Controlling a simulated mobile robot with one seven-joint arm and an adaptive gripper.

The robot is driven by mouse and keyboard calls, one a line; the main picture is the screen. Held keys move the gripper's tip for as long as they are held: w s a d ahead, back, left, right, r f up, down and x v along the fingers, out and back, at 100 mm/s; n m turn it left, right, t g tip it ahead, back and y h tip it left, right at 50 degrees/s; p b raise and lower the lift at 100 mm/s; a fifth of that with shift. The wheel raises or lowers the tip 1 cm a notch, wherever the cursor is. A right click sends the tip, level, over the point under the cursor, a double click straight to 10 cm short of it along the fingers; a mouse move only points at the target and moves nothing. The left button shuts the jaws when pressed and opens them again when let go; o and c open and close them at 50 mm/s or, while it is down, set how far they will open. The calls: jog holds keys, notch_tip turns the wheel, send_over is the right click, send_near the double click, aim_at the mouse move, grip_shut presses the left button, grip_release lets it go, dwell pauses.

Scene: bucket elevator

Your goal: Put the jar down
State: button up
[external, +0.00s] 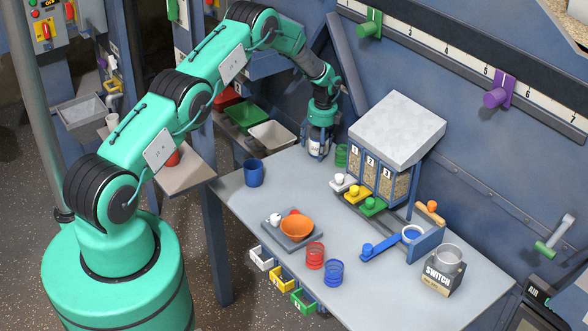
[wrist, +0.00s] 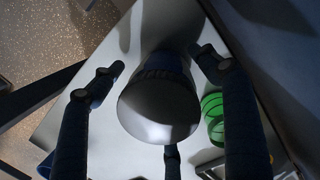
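The jar (external: 316,145) is at the back left of the grey table, under my wrist, with a pale label partly visible between dark fingers. It looks upright, with its base at or very near the table top. In the wrist view the jar (wrist: 158,112) shows its broad pale top, with a dark band behind. My gripper (wrist: 158,62) has its fingers spread around the jar, one left, one right and one below. Gaps show between the side fingers and the jar, so it looks open. Contact of the lower finger cannot be made out.
Green rings (wrist: 213,115) stand close right of my gripper. A blue cup (external: 253,173) is to the front left, and a hopper (external: 397,130) with numbered bins to the right. The wall is close behind. Bare table (external: 290,188) lies in front of the jar.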

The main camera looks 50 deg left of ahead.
jog(key=shift+r, duration=0.15)
jog(key=shift+d+r, duration=0.25)
jog(key=shift+r, duration=1.75)
jog(key=shift+d+r, duration=0.25)
jog(key=shift+r, duration=1.75)
jog(key=shift+d+r, duration=0.25)
jog(key=shift+r, duration=1.75)
jog(key=shift+r, duration=0.1)
